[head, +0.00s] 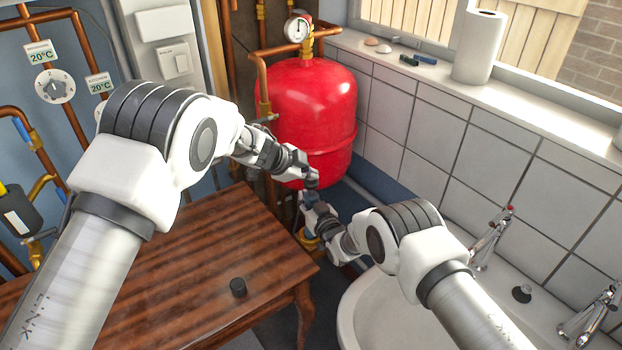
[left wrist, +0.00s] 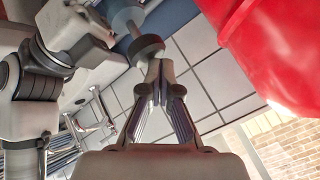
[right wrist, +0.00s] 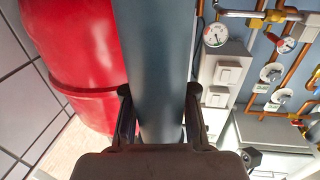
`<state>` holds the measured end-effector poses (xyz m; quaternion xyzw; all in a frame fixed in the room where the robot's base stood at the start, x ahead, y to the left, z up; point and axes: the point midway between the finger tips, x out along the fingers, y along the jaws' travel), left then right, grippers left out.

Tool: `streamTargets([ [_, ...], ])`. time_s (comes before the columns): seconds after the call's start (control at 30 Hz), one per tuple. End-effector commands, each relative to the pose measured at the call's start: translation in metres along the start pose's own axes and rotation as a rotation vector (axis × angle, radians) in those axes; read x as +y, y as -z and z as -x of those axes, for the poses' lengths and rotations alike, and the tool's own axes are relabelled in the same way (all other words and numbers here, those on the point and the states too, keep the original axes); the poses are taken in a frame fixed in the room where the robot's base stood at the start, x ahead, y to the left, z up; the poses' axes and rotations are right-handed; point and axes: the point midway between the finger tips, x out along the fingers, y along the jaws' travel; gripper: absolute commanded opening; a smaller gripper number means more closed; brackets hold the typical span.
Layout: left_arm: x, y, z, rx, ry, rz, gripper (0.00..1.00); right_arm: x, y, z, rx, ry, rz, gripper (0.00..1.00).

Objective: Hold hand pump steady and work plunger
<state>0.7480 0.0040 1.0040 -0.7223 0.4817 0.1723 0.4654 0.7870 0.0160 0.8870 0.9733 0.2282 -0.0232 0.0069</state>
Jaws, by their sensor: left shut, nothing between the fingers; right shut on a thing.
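The hand pump's blue-grey barrel (right wrist: 152,60) runs up between the fingers of my right gripper (right wrist: 158,115), which is shut on it. In the left wrist view the barrel's end (left wrist: 126,16) shows with a thin rod and a dark round plunger knob (left wrist: 146,48). My left gripper (left wrist: 158,78) is shut and empty, its fingertips right at the knob; I cannot tell whether they touch it. In the head view my left gripper (head: 311,181) is just above my right gripper (head: 310,210), and the pump is mostly hidden by them.
A red tank (head: 305,110) stands close behind both grippers. A white basin (head: 400,310) with taps is at the right. Copper pipes line the left wall.

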Motion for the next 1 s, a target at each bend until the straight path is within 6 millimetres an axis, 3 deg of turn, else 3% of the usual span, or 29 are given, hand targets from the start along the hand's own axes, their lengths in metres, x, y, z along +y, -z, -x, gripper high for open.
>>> streamTargets([
  [0.67, -0.011, 0.011, 0.014, 0.001, 0.001, -0.001, 0.0, 0.0, 0.001, 0.0, 0.001, 0.0, 0.0, 0.0],
  [1.0, -0.027, 0.026, 0.036, 0.001, 0.002, -0.003, 0.0, 0.0, 0.0, 0.0, 0.0, 0.0, 0.0, 0.0],
])
